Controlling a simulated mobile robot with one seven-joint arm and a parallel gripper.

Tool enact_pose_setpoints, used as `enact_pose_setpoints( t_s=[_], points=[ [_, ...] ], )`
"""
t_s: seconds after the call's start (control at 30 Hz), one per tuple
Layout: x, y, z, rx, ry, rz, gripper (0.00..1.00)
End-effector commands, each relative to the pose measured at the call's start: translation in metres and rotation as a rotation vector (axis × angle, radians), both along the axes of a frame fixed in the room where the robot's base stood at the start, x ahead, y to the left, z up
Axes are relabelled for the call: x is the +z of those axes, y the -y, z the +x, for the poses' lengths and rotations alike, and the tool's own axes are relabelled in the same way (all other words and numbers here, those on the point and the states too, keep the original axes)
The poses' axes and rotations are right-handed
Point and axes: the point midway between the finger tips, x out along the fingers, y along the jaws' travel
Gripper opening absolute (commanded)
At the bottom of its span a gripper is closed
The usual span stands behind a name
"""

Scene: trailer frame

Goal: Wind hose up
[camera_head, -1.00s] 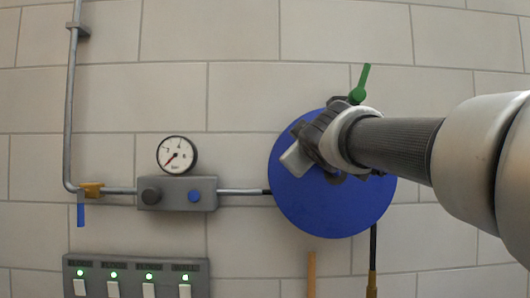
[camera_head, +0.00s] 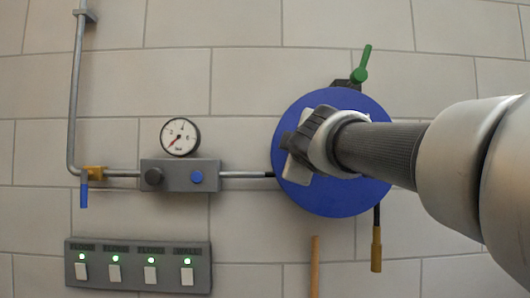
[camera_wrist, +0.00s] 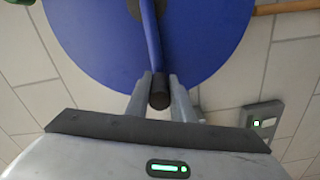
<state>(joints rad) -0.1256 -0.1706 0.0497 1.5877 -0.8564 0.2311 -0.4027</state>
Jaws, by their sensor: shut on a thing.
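The hose reel (camera_head: 330,205) is a round blue disc on the tiled wall. It fills the top of the wrist view (camera_wrist: 90,45). A blue crank arm (camera_wrist: 151,40) runs from its hub to a dark knob (camera_wrist: 159,98). My gripper (camera_head: 300,155) is in front of the reel's left half. In the wrist view, its two fingers (camera_wrist: 159,92) are shut on the knob, one on each side. The dark hose (camera_head: 377,215) hangs from the reel's right side and ends in a brass-coloured nozzle (camera_head: 376,250). My arm hides the reel's right middle.
A green-handled valve (camera_head: 361,65) sits above the reel. To the left are a pipe (camera_head: 245,175), a grey regulator box (camera_head: 180,176), a gauge (camera_head: 180,137) and a blue-handled valve (camera_head: 84,195). A switch panel (camera_head: 138,265) is at lower left. A wooden stick (camera_head: 315,265) stands below the reel.

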Motion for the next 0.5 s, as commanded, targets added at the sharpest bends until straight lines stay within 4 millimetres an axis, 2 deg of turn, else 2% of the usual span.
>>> enact_pose_setpoints(
  t_s=[0.03, 0.4, 0.43, 0.5],
  points=[
    [-0.0052, 0.0008, 0.0010, -0.003, -0.008, 0.001, 0.00],
    [-0.0069, 0.0012, 0.0014, -0.004, -0.011, 0.002, 0.00],
    [-0.0070, 0.0013, 0.0014, -0.004, -0.011, 0.002, 0.26],
    [-0.0066, 0.0012, 0.0014, -0.003, -0.010, 0.002, 0.38]
  ],
)
